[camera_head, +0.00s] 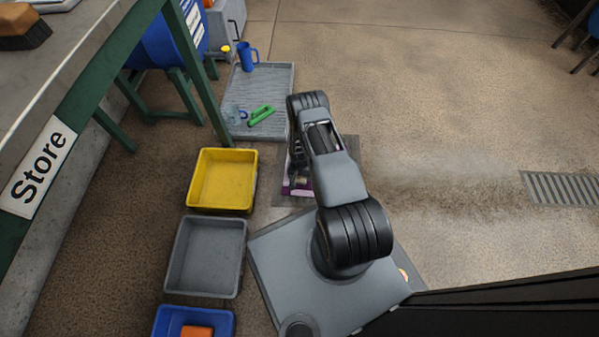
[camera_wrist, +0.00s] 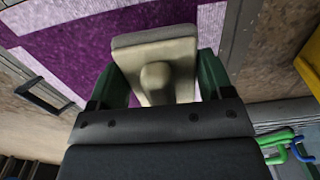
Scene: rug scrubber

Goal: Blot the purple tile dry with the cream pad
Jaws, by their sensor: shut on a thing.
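The purple tile (camera_wrist: 75,50) fills the upper part of the wrist view and has pale lilac-white bands. In the head view only a small strip of the tile (camera_head: 287,190) shows on a grey floor mat, the rest hidden beneath my arm. My gripper (camera_wrist: 160,64) is shut on the cream pad's knob, with a green finger on either side. The cream pad (camera_wrist: 155,40) has a greyish far edge and lies over the tile in the wrist view. I cannot tell whether it touches the tile. In the head view my arm mostly hides the gripper.
A yellow tray (camera_head: 222,180), a grey tray (camera_head: 207,256) and a blue tray (camera_head: 164,318) with an orange block stand left of my base. A ribbed grey tray (camera_head: 272,85) holds a blue jug, a clear jug and a green-handled tool. The floor to the right is open.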

